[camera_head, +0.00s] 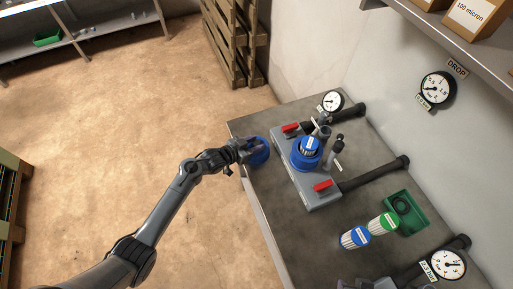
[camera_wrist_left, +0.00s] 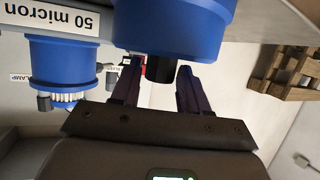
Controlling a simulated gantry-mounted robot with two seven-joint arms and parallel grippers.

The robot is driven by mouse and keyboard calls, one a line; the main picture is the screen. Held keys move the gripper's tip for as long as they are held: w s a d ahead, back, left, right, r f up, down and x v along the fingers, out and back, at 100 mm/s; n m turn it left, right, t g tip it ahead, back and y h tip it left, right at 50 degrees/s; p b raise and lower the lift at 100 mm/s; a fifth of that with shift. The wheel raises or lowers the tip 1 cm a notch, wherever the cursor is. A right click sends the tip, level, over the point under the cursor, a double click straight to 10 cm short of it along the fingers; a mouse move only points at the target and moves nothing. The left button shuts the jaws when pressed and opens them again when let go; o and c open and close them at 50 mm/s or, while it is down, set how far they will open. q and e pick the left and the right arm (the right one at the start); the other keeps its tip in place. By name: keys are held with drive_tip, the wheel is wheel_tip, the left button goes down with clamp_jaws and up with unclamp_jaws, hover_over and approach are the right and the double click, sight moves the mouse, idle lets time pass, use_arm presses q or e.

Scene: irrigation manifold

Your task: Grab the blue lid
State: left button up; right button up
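The blue lid (camera_head: 259,152) is at the left edge of the grey bench in the head view. It is large at the top of the left wrist view (camera_wrist_left: 172,22), with a dark knob (camera_wrist_left: 160,68) facing my gripper. My left gripper (camera_head: 243,152) is right at the lid. In the wrist view its two fingers (camera_wrist_left: 157,88) are apart, one on each side of the knob, with a visible gap at least on the right side. Whether they touch the knob is unclear. My right gripper is not in view.
A filter housing with a blue collar (camera_head: 305,153) stands on the grey manifold, with red valve handles (camera_head: 322,186) and black pipes beside it. Blue-ended (camera_head: 355,237) and green-ended (camera_head: 382,223) cartridges and a green tray (camera_head: 420,221) are at the right. Open floor lies left.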

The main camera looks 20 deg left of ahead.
use_arm(q)
clamp_jaws()
